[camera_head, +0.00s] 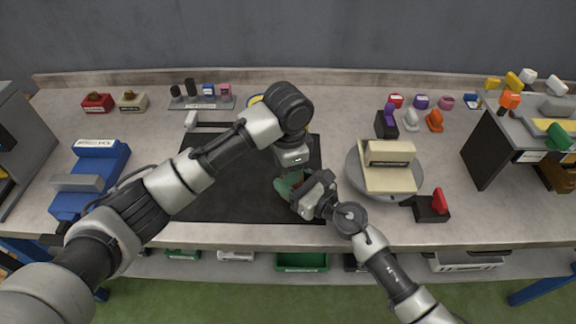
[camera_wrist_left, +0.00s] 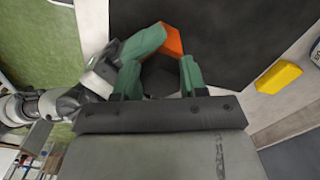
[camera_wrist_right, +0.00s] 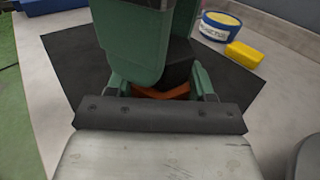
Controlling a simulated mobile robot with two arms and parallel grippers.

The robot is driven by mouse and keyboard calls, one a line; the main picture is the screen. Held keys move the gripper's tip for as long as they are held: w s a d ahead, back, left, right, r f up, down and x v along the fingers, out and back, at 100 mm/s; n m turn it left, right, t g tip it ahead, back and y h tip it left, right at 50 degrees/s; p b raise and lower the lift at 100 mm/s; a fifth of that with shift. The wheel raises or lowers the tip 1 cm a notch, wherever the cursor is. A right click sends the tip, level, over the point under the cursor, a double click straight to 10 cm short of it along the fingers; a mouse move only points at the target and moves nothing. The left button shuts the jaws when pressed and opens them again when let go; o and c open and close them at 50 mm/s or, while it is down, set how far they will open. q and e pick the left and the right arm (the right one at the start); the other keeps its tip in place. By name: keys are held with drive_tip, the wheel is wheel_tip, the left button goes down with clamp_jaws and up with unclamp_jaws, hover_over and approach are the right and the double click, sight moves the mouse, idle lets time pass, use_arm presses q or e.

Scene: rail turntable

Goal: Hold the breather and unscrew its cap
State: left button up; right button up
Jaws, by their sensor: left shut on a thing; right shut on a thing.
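The breather has an orange body (camera_wrist_right: 166,93) and a dark cap (camera_wrist_right: 181,64), and it is almost hidden by the grippers in the head view. My left gripper (camera_head: 291,174) comes down from above, its green fingers shut on the dark cap, which also shows between them in the left wrist view (camera_wrist_left: 160,78). My right gripper (camera_head: 295,187) comes from the front right, its fingers shut on the orange body, which also shows in the left wrist view (camera_wrist_left: 173,41). Both grippers meet over the black mat (camera_head: 215,195), near its right side.
A round grey turntable (camera_head: 411,187) with a beige block (camera_head: 388,166) stands just right of the grippers. A black block with a red lever (camera_head: 432,207) is in front of it. A blue vise-like device (camera_head: 90,180) is at left. A yellow block (camera_wrist_right: 245,54) lies behind the mat.

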drive_tip(key=shift+a, duration=0.1)
use_arm(q)
drive_tip(key=shift+n, duration=0.4)
drive_tip(key=shift+r, duration=1.65)
drive_tip(key=shift+r, duration=2.35)
use_arm(e)
drive_tip(key=o, duration=1.4)
